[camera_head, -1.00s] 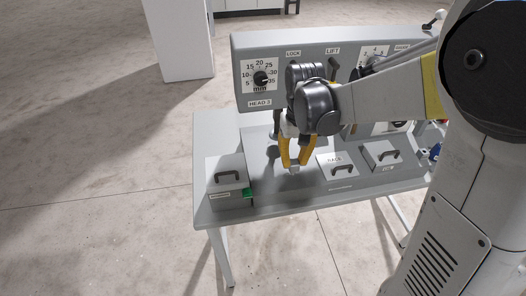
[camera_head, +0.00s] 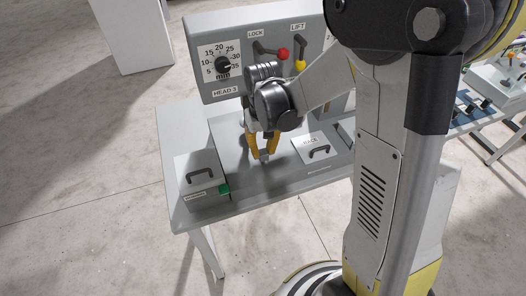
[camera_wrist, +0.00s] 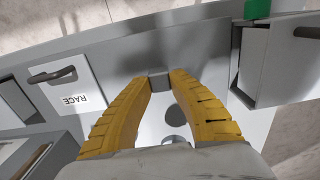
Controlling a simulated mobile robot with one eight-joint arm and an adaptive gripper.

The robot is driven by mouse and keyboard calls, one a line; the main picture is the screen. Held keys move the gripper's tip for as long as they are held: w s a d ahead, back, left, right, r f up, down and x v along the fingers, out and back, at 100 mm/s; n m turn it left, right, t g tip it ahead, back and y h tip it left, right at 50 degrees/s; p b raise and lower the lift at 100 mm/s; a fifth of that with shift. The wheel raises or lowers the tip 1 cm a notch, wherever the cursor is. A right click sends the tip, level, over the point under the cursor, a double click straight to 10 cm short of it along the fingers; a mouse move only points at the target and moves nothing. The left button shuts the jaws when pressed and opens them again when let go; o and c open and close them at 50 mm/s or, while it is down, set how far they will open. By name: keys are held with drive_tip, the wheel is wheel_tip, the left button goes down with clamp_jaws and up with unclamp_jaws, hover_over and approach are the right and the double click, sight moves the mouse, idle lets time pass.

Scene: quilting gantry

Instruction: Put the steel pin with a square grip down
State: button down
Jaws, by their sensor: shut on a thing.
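My gripper (camera_head: 263,154) is over the grey worktop of the machine, between the left lidded box and the RACE lid. In the wrist view its yellow fingers (camera_wrist: 160,77) are closed on a small grey square block, the grip of the steel pin (camera_wrist: 160,82). In the head view the pin's grip (camera_head: 264,156) shows as a small grey piece at the fingertips. The pin's shank is hidden, so I cannot tell whether its lower end touches anything. Dark round spots show on the pale surface behind the fingers in the wrist view.
The RACE lid (camera_head: 309,143) with its dark handle lies right of the gripper. A lidded box (camera_head: 203,191) with a green piece (camera_head: 224,190) stands left. The upright panel (camera_head: 199,33) with a dial (camera_head: 222,64), red-knobbed LOCK lever (camera_head: 283,54) and yellow-knobbed LIFT lever (camera_head: 300,65) rises behind.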

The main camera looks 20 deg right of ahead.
sight(263, 152)
drive_tip(key=shift+f, duration=0.2)
drive_tip(key=c, duration=1.3)
unclamp_jaws()
drive_tip(key=shift+r, duration=0.1)
drive_tip(key=shift+r, duration=0.1)
wheel_tip(263, 152, up, 12)
drive_tip(key=p, duration=0.3)
drive_tip(key=s+r+t, duration=0.2)
drive_tip(key=s, duration=0.2)
drive_tip(key=s+r+t, duration=0.2)
drive_tip(key=s+r, duration=0.1)
drive_tip(key=s, duration=0.1)
drive_tip(key=s+r+t, duration=0.2)
drive_tip(key=s+t, duration=0.1)
drive_tip(key=s, duration=0.2)
drive_tip(key=shift+r, duration=0.2)
